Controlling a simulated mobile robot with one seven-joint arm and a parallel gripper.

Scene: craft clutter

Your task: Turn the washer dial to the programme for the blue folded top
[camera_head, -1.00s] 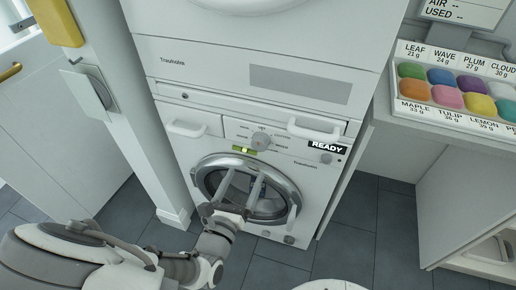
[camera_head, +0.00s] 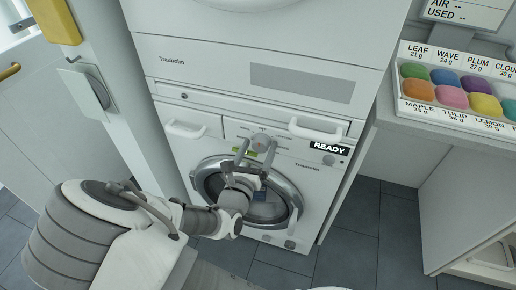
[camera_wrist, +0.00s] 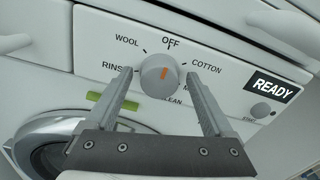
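The washer (camera_head: 310,190) stands under another white appliance. Its round grey dial (camera_wrist: 152,84) has a short orange mark and shows between my fingers in the wrist view. Labels around it read OFF above, WOOL and RINSE to the left, COTTON to the right; lower ones are partly hidden by my gripper. My gripper (camera_wrist: 162,92) is open, one finger on each side of the dial; I cannot tell whether they touch it. In the head view my gripper (camera_head: 256,146) is in front of the panel. I cannot make out the blue folded top; a small bluish patch shows behind the door glass.
A READY display (camera_head: 328,147) and a small round button (camera_wrist: 260,110) are right of the dial. The drawer handle (camera_head: 186,130) and another handle (camera_head: 315,131) jut out on both sides. A green-lit strip (camera_wrist: 112,103) is below left. A tray of coloured pieces (camera_head: 425,112) stands at right.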

